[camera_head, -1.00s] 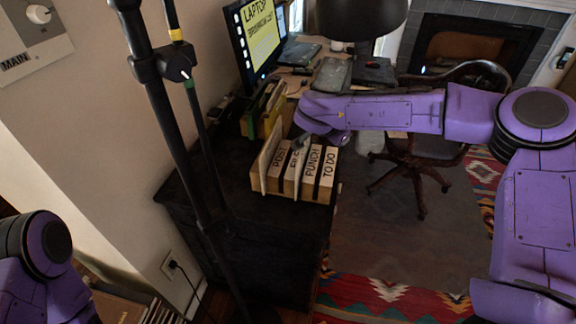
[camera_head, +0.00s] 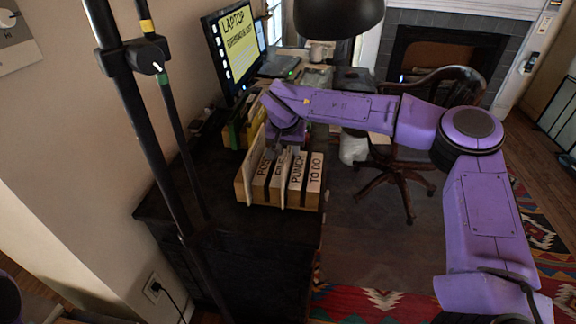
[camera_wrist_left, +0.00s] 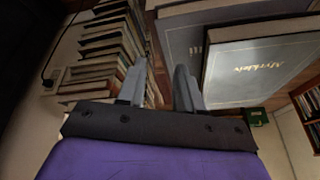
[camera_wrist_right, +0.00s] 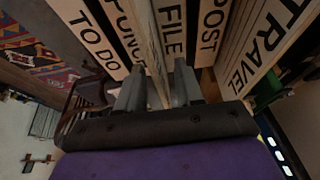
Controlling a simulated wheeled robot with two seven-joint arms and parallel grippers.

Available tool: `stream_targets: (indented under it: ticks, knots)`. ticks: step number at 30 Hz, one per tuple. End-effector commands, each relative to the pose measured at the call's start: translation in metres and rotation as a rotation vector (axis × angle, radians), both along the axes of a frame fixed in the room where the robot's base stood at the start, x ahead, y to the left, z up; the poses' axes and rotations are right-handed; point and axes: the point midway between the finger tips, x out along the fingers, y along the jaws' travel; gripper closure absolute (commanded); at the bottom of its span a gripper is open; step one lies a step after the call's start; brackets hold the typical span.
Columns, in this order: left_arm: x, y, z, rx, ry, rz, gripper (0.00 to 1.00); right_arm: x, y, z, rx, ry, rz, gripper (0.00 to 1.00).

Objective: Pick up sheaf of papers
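The sheaf of papers (camera_wrist_right: 151,45) appears in the right wrist view as a thin pale upright slab between the PUNCH and FILE labels. It stands in a wooden sorter (camera_head: 281,199) on the dark cabinet; in the head view its pale edge (camera_head: 284,165) shows. My right gripper (camera_wrist_right: 158,88) is over the sorter, its two fingers apart, one on each side of the sheaf; contact cannot be told. In the head view the purple wrist largely hides these fingers. My left gripper (camera_wrist_left: 160,88) is open and empty, facing books.
A dark cabinet (camera_head: 225,240) carries the sorter. A black stand pole (camera_head: 150,130) rises close in front at left. A monitor (camera_head: 237,45) and lamp (camera_head: 338,18) stand behind. A chair (camera_head: 405,160) is at right. Left wrist view shows stacked books (camera_wrist_left: 105,60) and large volumes (camera_wrist_left: 260,65).

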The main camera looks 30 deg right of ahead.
Motion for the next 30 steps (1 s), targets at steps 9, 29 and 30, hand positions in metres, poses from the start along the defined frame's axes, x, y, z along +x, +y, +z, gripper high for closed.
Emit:
stream_targets:
  ticks: [9, 29, 30]
  knots:
    - [-0.0001, -0.0001, 0.0002, 0.0, 0.0, 0.0, 0.65, 0.0035, -0.0034, -0.0107, 0.0, -0.001, -0.002, 0.64]
    - [0.0, 0.0001, 0.0088, 0.0, 0.0, 0.0, 0.65, 0.0034, -0.0032, -0.0132, 0.0, -0.001, -0.001, 0.64]
    - [0.0, 0.0, 0.0094, 0.0, 0.0, 0.0, 0.65, 0.0034, -0.0032, -0.0135, -0.001, 0.0, -0.001, 0.64]
